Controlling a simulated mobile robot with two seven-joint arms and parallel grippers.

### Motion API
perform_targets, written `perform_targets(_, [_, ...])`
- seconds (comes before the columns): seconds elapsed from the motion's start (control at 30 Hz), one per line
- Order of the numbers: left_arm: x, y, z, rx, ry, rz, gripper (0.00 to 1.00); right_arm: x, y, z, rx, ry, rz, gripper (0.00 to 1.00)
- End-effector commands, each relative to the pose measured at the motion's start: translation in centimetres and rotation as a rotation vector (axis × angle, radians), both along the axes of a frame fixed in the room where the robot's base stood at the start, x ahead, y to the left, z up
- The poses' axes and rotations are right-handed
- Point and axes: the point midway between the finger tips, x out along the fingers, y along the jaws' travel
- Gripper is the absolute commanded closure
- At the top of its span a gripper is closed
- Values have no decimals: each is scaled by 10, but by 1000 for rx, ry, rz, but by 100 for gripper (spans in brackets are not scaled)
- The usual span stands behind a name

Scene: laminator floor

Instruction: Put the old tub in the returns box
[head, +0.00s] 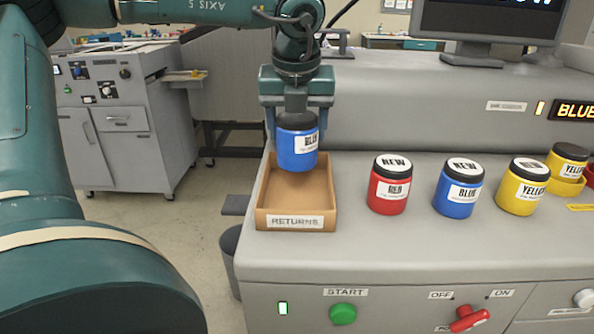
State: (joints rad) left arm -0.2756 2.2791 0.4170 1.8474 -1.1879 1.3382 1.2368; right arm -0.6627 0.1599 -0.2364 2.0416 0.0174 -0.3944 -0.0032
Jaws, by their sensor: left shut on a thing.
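My left gripper (297,121) is shut on a blue tub (297,152) with a black lid. The tub's white label reads "BLUE", and no "NEW" mark shows on its lid. It hangs upright above the back part of the returns box (295,222), an open tan box labelled "RETURNS" at the left end of the machine top. The box's visible floor is bare; the tub and gripper hide some of its back. My right gripper is not in view.
Red (388,187), blue (458,190) and yellow (521,188) tubs with "NEW" lids stand right of the box. Another yellow tub (568,165) sits in a yellow holder at the right. A green start button (343,314) and red switch (469,319) are on the front.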

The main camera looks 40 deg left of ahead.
Motion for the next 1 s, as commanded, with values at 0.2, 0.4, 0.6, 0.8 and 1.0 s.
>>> perform_targets(0.2, [0,0,-28,0,0,-2,61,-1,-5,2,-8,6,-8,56])
perform_targets(0.4, [0,0,-55,-1,3,-2,61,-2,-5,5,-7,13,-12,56])
perform_targets(0.6, [0,0,-67,-1,-2,-2,61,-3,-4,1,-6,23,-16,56])
perform_targets(0.8, [1,0,-68,-1,-2,-2,61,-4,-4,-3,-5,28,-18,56])
perform_targets(1.0, [0,0,-70,0,-2,-3,30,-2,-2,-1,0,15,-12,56])
